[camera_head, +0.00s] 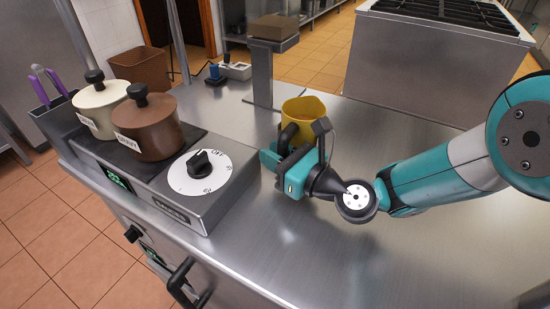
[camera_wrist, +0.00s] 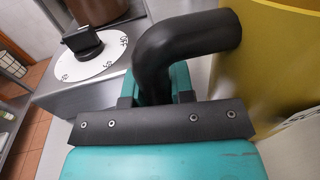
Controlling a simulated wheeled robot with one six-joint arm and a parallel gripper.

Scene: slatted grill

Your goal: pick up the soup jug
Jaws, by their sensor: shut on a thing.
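The soup jug (camera_head: 304,106) is a yellow jug with a dark handle, over the steel counter behind my gripper (camera_head: 278,150) in the head view. Its yellow wall (camera_wrist: 275,60) fills the right side of the wrist view, with lettering low at the right edge. The black handle (camera_wrist: 190,42) curves from the wall down between the fingers of my gripper (camera_wrist: 158,88). My gripper is shut on this handle. The jug looks upright. Its base is hidden by my gripper, so I cannot tell whether it touches the counter.
A warmer with a white OFF dial (camera_head: 200,172) stands left of my gripper, holding a cream pot (camera_head: 98,108) and a brown pot (camera_head: 152,130). A post with a box-like top (camera_head: 262,75) rises behind the jug. The counter (camera_head: 400,125) is clear to the right.

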